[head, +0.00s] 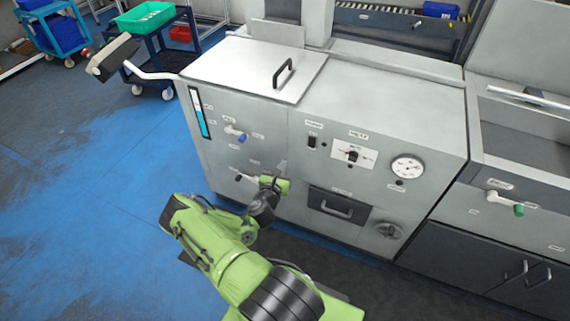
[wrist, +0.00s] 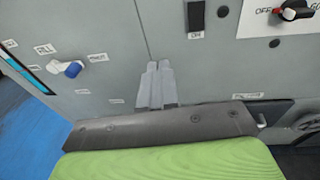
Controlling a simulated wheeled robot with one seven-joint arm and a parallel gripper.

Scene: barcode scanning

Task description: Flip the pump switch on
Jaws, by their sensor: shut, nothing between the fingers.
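The black rocker switch (head: 312,142) sits on the front of the grey machine (head: 270,135), under a small label too blurred to read. In the wrist view the switch (wrist: 196,15) is at the top edge, partly cut off, with an "ON" label (wrist: 196,35) below it. I cannot tell which way the rocker is tipped. My gripper (head: 283,166) is in front of the panel, below and left of the switch. In the wrist view its two grey fingers (wrist: 158,66) are together and empty, pointing up at the panel, apart from the switch.
A rotary knob (head: 352,154) and a gauge (head: 407,167) are right of the switch. A blue-handled valve (head: 238,135) is at the left, beside a level strip (head: 199,112). A black drawer (head: 339,206) lies below. The panel around the switch is clear.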

